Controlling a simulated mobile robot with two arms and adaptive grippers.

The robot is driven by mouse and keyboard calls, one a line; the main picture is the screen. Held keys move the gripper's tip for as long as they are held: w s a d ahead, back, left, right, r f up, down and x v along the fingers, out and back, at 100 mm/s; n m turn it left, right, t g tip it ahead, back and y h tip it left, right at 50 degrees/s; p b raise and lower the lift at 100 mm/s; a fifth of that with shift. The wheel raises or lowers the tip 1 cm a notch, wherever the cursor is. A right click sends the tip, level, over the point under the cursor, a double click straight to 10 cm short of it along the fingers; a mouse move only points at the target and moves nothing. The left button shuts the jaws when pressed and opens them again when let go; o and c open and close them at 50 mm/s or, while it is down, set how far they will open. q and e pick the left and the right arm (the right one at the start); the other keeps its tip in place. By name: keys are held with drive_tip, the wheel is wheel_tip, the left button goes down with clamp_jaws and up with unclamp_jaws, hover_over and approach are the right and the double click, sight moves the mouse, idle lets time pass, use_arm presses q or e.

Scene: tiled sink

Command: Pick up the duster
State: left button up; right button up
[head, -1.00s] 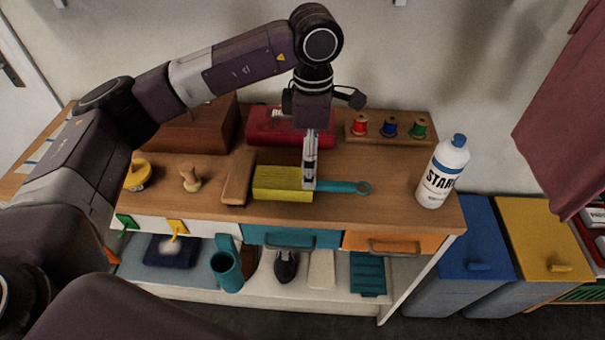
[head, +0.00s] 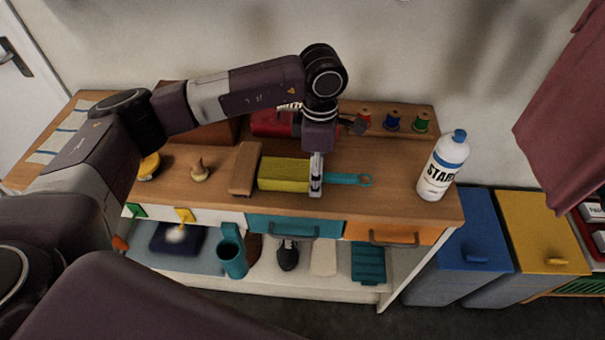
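The duster lies on the wooden worktop, with a yellow-green head (head: 284,175) and a teal handle (head: 345,179) ending in a ring at the right. My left gripper (head: 316,186) points straight down at the place where head and handle meet. Its near finger covers that part of the duster, and the other finger is hidden or overlapped. I cannot tell whether the fingers are closed on it. The duster looks to be resting on the worktop. My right gripper is not in view.
A brown block (head: 245,168) stands just left of the duster. A white bottle (head: 442,165) stands at the right, and thread spools (head: 392,121) stand behind. The worktop between handle and bottle is clear.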

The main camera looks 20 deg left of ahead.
use_arm(q)
drive_tip(key=c, duration=0.5)
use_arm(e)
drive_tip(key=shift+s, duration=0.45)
use_arm(q)
wheel_tip(320, 180, up, 20)
drive_tip(key=b, duration=0.2)
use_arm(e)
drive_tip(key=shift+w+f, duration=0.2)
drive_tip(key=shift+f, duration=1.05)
